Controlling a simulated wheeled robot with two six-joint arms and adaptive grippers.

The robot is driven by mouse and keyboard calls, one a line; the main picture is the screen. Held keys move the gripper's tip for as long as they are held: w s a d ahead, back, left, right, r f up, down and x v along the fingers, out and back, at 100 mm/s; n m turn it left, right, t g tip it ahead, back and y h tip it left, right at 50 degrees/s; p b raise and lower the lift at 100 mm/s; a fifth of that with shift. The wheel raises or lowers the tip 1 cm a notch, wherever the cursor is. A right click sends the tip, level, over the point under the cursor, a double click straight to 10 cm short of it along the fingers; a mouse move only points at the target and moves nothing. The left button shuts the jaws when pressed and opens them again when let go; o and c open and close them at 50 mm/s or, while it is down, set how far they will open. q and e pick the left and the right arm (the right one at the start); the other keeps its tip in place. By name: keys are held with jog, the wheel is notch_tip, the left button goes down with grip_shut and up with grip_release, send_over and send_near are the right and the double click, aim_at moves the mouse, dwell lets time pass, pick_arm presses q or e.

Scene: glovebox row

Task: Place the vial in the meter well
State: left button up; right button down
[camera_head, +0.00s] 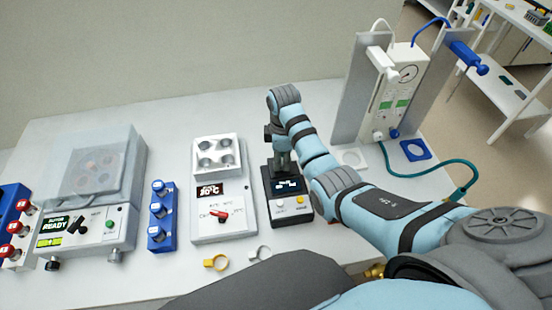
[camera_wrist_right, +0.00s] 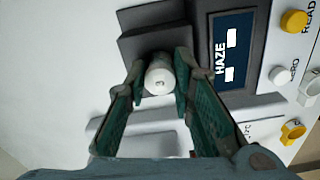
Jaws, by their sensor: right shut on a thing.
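The vial (camera_wrist_right: 160,82) shows its round white cap end-on in the right wrist view. My right gripper (camera_wrist_right: 160,70) is shut on it, one green finger on each side. The meter (camera_head: 289,208) is a dark box with a lit screen, a white button and a yellow button. In the head view my right gripper (camera_head: 282,158) points down over the meter's rear part. In the wrist view the vial is over the meter's dark raised block (camera_wrist_right: 195,50). The well is hidden under the vial and fingers, so I cannot tell whether the vial is in it. My left gripper is not in view.
Left of the meter stand a white heater unit (camera_head: 237,200), a blue rack (camera_head: 162,238) and a clear-lidded machine (camera_head: 85,240). Yellow (camera_head: 216,262) and white (camera_head: 260,253) rings lie in front.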

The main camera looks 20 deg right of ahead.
jog(key=shift+w+f, duration=0.1)
jog(key=shift+f, duration=0.15)
jog(key=c, duration=1.4)
grip_release()
